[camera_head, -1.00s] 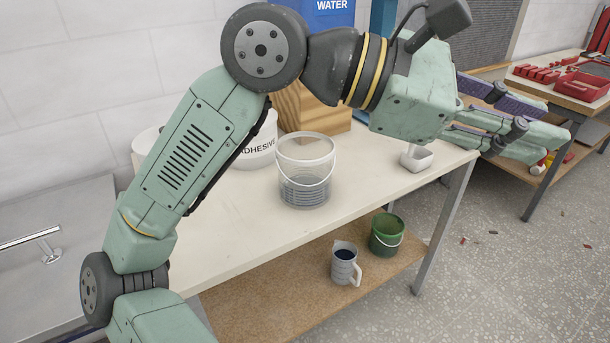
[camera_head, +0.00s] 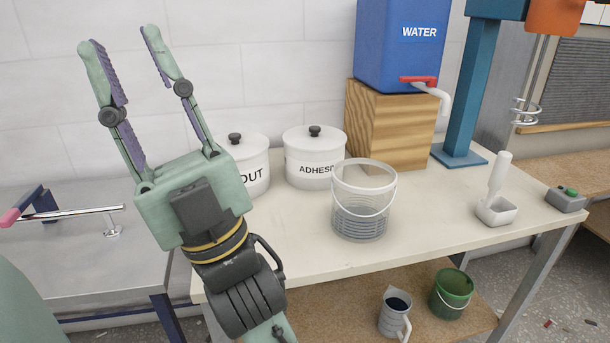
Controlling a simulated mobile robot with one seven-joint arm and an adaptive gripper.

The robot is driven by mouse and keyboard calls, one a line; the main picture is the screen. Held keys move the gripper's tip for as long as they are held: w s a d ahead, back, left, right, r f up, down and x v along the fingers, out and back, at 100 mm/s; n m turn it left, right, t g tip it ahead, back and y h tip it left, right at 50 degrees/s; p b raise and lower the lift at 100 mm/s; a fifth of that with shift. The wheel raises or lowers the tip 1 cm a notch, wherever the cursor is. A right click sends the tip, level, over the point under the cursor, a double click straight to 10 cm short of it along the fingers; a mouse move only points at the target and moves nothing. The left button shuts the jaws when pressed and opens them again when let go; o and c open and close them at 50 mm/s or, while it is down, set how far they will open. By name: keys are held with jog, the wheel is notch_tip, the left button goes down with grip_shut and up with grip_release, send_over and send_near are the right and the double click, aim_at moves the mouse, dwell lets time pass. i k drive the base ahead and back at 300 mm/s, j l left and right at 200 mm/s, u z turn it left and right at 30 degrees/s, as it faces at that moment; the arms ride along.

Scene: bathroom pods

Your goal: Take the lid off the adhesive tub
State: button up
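The adhesive tub (camera_head: 309,176) is a white round tub with black lettering, standing at the back of the table against the tiled wall. Its white lid (camera_head: 291,139) with a black knob (camera_head: 314,131) sits on top. The clear bucket in front hides a little of its right side. My gripper (camera_head: 115,42) points up at the left, in front of the wall. Its two fingers are spread apart with nothing between them. It is left of the adhesive tub and apart from it.
A second lidded white tub (camera_head: 256,171), marked "OUT" where visible, stands between my gripper and the adhesive tub. A clear bucket (camera_head: 362,207) stands in front. A blue water tank (camera_head: 398,55) sits on a wooden block (camera_head: 385,125). A white scoop-like tool (camera_head: 497,203) is at the right.

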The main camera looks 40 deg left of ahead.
aim_at(313, 137)
jog(key=i+l+u, duration=0.15)
jog(key=l, duration=0.2)
jog(key=i+l+u, duration=0.1)
jog(key=l, duration=0.25)
jog(key=i+l+u, duration=0.15)
jog(key=l, duration=0.25)
jog(key=u, duration=1.3)
